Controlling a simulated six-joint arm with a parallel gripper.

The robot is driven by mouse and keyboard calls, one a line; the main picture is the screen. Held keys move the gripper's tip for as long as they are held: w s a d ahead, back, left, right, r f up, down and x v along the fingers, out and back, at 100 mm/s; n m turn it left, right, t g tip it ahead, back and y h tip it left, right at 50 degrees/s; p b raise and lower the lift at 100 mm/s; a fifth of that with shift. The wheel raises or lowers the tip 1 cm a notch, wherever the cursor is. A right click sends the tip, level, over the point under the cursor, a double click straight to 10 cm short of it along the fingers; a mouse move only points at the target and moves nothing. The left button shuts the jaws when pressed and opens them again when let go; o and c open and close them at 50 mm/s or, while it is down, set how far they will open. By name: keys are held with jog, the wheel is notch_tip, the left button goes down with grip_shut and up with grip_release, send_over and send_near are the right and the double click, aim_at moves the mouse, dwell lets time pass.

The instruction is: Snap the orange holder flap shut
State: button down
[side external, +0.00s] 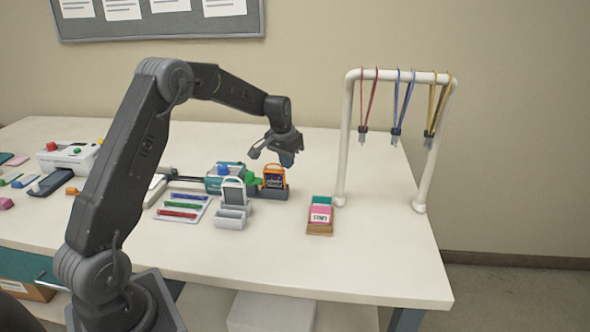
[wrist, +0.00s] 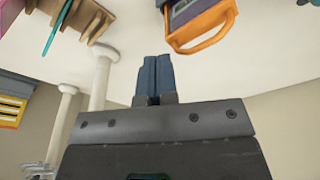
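The orange holder (side external: 274,177) stands upright in a dark grey base, with a dark insert inside its orange frame. In the wrist view its orange loop (wrist: 203,42) sticks out past the grey and purple body at the top, partly cut off by the picture edge. I cannot tell how far the flap is swung. My gripper (side external: 287,160) is just above the holder in the side view. In the wrist view my gripper's two blue fingers (wrist: 152,62) lie side by side with nothing seen between them, apart from the orange loop.
A grey stand (side external: 232,213) is left of the holder, beside a tray of coloured strips (side external: 182,209). A teal and green device (side external: 224,178) sits behind. A card box (side external: 319,217) and a white lanyard rack (side external: 347,135) are to the right. The front table is clear.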

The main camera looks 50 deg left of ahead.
notch_tip(320, 180, up, 7)
jog(key=shift+w+d, duration=0.45)
dwell(0.3)
dwell(0.5)
jog(key=s+d+r+m+t, duration=0.1)
jog(key=s+d+r+t, duration=0.1)
jog(key=s+d+r, duration=0.95)
jog(key=s+d+f, duration=0.1)
jog(key=s+d, duration=0.2)
jog(key=s, duration=0.3)
jog(key=s+d+f+m+t, duration=0.1)
jog(key=s+d+f, duration=0.1)
jog(key=s+d, duration=0.2)
jog(key=s+d+f+m, duration=0.1)
jog(key=s+d, duration=0.3)
jog(key=s, duration=0.6)
jog(key=shift+s+d+f+h, duration=0.15)
jog(key=shift+d+f+h, duration=0.1)
jog(key=shift+f+h, duration=0.05)
jog(key=c, duration=1.8)
grip_release()
